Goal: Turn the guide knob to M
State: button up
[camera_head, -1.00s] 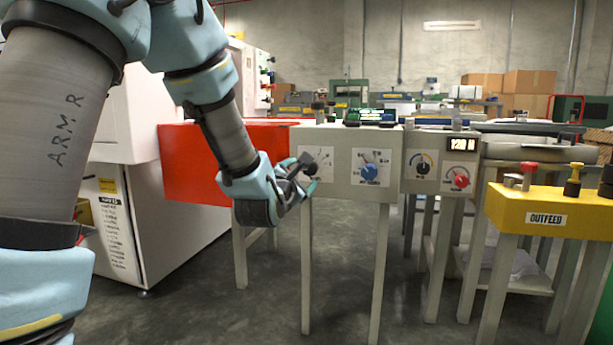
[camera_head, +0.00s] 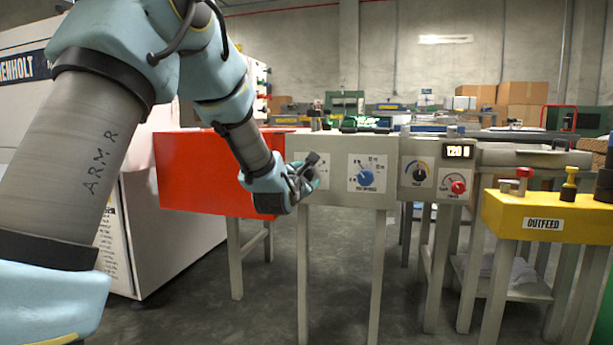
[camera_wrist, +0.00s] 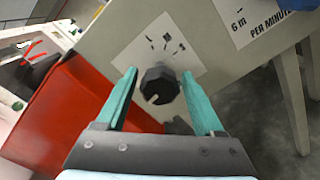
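The guide knob (camera_wrist: 159,86) is black and faceted, on a white dial plate (camera_wrist: 128,58) in the wrist view. A short pale mark on the knob points to the lower left of that picture. Small dark marks on the plate above it are too blurred to read. My gripper (camera_wrist: 160,100) is open, with one teal finger on each side of the knob and a gap to both. In the head view my gripper (camera_head: 309,170) is in front of the leftmost dial plate (camera_head: 322,168) and hides most of the knob.
A blue knob (camera_head: 366,178) on its own plate is just right of my gripper. A further panel has a dial (camera_head: 418,174), a red knob (camera_head: 458,187) and a display (camera_head: 459,151). A red box (camera_head: 195,178) adjoins on the left. A yellow outfeed box (camera_head: 520,210) stands right.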

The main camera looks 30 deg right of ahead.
grip_shut()
dwell(0.3)
